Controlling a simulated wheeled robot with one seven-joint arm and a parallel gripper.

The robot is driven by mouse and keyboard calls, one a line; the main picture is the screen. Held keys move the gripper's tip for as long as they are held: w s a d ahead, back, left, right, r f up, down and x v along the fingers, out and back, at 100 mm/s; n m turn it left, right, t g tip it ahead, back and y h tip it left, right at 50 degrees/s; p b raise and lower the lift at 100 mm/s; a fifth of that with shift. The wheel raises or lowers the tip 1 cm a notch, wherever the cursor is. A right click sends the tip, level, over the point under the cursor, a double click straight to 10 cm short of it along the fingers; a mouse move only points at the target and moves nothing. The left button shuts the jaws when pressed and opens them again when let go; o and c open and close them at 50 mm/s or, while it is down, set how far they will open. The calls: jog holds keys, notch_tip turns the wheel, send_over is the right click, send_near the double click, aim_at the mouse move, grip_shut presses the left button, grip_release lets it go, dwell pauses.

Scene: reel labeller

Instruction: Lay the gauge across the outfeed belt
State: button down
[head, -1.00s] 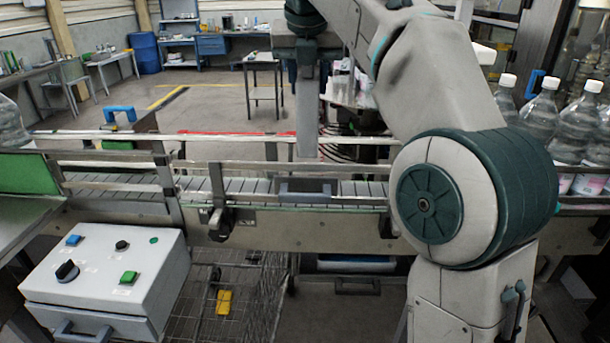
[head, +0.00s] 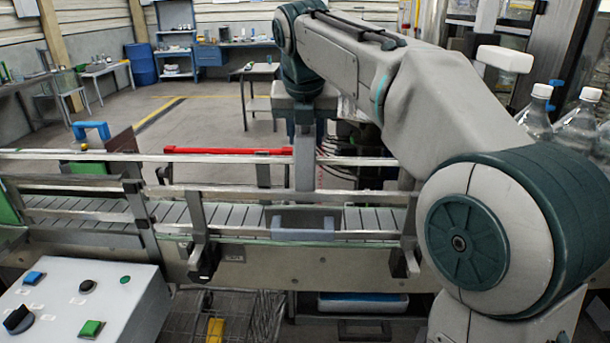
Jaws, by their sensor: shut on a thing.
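My gripper (head: 304,122) hangs down beyond the outfeed belt (head: 245,218), with its fingers hard to make out. It is shut on a pale grey upright bar (head: 304,160), which looks like the gauge. The bar hangs nearly vertical, and its lower end shows just above the near guard rail. I cannot tell whether it touches anything. The belt of grey slats runs left to right between metal guard rails. A grey block with a dark top (head: 304,234) sits on the belt below the bar.
Guard rails (head: 230,194) on posts line the belt. A red bar (head: 228,151) stands behind it. A control box (head: 75,305) is at the front left. Bottles (head: 575,130) stand at the right. Open floor (head: 205,120) lies behind.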

aim_at(305, 135)
notch_tip(305, 135, down, 7)
jog(key=shift+f+b, duration=0.2)
jog(key=shift+b, duration=0.15)
jog(key=c, duration=0.9)
grip_release()
jog(key=shift+f, duration=0.1)
jog(key=v, duration=1.2)
jog(key=shift+p, duration=0.4)
